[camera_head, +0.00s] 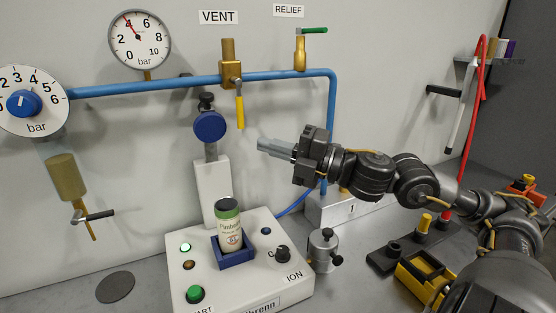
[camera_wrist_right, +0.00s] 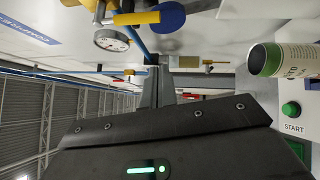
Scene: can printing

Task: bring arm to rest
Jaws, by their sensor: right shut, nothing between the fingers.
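My right gripper (camera_head: 276,148) is shut and empty. It points left in mid-air, to the right of the blue round printing head (camera_head: 209,126) and in front of the wall. In the right wrist view the gripper's dark body (camera_wrist_right: 165,135) fills the lower middle. The can (camera_head: 229,227), pale with a green top, stands upright in the blue holder (camera_head: 236,258) on the white machine. The can (camera_wrist_right: 283,60) also shows at the right of the wrist view, apart from the gripper. My left gripper is not in view.
The blue pipe (camera_head: 160,86) runs along the wall and turns down behind my right gripper. The yellow vent lever (camera_head: 240,112) hangs left of the gripper. A metal cylinder (camera_head: 323,248) stands right of the machine. A yellow-and-black tray (camera_head: 425,275) lies near my right arm.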

